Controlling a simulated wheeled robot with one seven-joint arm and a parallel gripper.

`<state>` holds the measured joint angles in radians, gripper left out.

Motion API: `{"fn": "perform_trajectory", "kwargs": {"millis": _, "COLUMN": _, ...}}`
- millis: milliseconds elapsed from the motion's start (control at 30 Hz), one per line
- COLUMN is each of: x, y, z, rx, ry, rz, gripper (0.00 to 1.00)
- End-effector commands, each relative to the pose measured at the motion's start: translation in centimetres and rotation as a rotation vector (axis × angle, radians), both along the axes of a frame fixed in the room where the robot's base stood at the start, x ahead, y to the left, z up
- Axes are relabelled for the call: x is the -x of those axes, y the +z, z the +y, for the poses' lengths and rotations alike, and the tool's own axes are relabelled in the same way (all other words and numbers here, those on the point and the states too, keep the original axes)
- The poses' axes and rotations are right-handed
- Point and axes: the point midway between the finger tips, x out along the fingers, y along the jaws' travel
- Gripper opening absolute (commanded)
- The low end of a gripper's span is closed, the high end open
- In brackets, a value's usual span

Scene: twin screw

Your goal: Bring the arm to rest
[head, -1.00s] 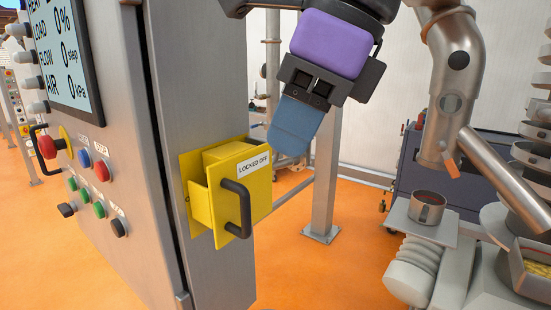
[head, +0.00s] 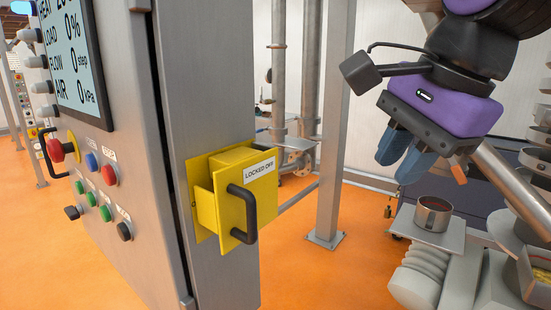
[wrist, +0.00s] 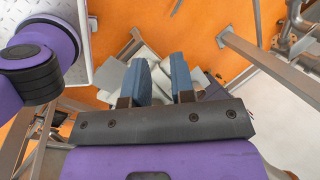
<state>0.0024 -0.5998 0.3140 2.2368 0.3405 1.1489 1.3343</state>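My gripper (head: 405,158) is at the upper right of the head view, with its blue fingers pointing down. The two fingers are apart with nothing between them, which the wrist view (wrist: 161,82) also shows. It hangs in the air, well to the right of the cabinet and above and to the left of a small round metal cup (head: 433,213). My purple and black wrist shows above the fingers.
A grey control cabinet (head: 215,110) stands at the left. A yellow box marked LOCKED OFF (head: 222,200), with a black handle, juts from its side. A steel post (head: 333,130) stands behind. Grey machine parts (head: 425,275) fill the lower right. Orange floor (head: 310,280) is clear between.

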Motion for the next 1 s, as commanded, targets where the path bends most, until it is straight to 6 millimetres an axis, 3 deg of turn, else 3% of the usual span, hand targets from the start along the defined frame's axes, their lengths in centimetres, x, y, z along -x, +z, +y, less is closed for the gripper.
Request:
{"fn": "perform_trajectory", "kwargs": {"millis": 300, "x": 0.4, "y": -3.9, "z": -9.0, "rx": 0.304, "ry": 0.483, "rz": -0.193, "gripper": 0.23}}
{"fn": "perform_trajectory", "kwargs": {"millis": 500, "x": 1.4, "y": -6.4, "z": -13.4, "rx": 0.489, "ry": 0.786, "rz": -0.255, "gripper": 0.23}}
{"fn": "perform_trajectory", "kwargs": {"millis": 700, "x": 2.0, "y": -7.8, "z": -15.6, "rx": 0.593, "ry": 0.968, "rz": -0.276, "gripper": 0.23}}
{"fn": "perform_trajectory", "kwargs": {"millis": 1000, "x": 2.1, "y": -8.1, "z": -16.0, "rx": 0.615, "ry": 1.009, "rz": -0.28, "gripper": 0.23}}
